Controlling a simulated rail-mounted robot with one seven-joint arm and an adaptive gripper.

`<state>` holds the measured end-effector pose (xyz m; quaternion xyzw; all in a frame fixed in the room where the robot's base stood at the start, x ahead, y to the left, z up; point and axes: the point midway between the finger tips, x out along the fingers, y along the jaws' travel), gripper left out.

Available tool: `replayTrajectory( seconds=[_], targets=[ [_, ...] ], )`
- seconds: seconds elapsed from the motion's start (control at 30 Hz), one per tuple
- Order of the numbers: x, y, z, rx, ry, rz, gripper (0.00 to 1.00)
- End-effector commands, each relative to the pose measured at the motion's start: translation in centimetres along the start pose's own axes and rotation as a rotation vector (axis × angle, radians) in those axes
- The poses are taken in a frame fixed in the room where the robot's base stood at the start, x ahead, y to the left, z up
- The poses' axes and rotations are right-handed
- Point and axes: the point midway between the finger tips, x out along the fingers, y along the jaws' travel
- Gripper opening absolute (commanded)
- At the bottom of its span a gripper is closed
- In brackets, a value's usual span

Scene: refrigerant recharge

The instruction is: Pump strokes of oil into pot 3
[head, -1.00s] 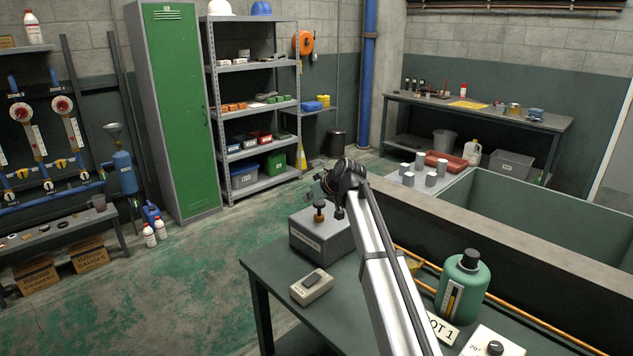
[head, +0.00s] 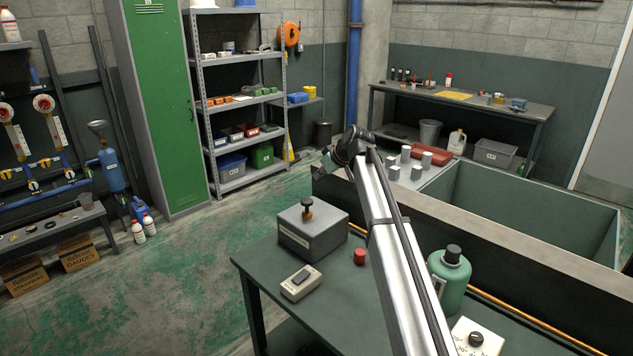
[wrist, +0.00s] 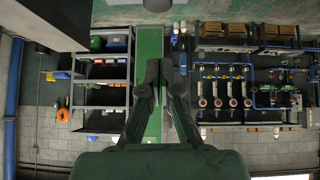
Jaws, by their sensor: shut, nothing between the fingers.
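No pot 3 label is readable in either view. A blue hand pump-like unit with a funnel (head: 112,168) stands at the left wall. My gripper (wrist: 159,70) is shut and empty in the wrist view, pointing toward the locker and wall. In the head view it is mostly hidden behind my dark wrist.
The near table (head: 270,262) holds a grey box with a brown knob (head: 312,236), a beige switch box (head: 301,283), a red cap-like piece (head: 360,257) and a white dial box (head: 477,338). A trough (head: 540,215) lies right. A green locker (head: 160,110) stands left; the floor between is clear.

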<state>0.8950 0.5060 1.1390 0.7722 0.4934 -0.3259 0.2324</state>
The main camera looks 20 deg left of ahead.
Motion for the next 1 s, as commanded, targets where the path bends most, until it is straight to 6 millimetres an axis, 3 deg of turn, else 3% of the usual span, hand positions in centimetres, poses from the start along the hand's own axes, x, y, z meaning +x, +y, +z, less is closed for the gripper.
replayTrajectory(
  seconds=[0.5,0.7,1.0],
  targets=[
    [9.2,0.1,-0.1,0.000,-0.002,-0.001,0.00],
    [10.7,0.0,1.9,0.001,-0.001,0.000,0.00],
    [11.7,0.0,2.9,0.000,0.001,0.001,0.00]
  ],
)
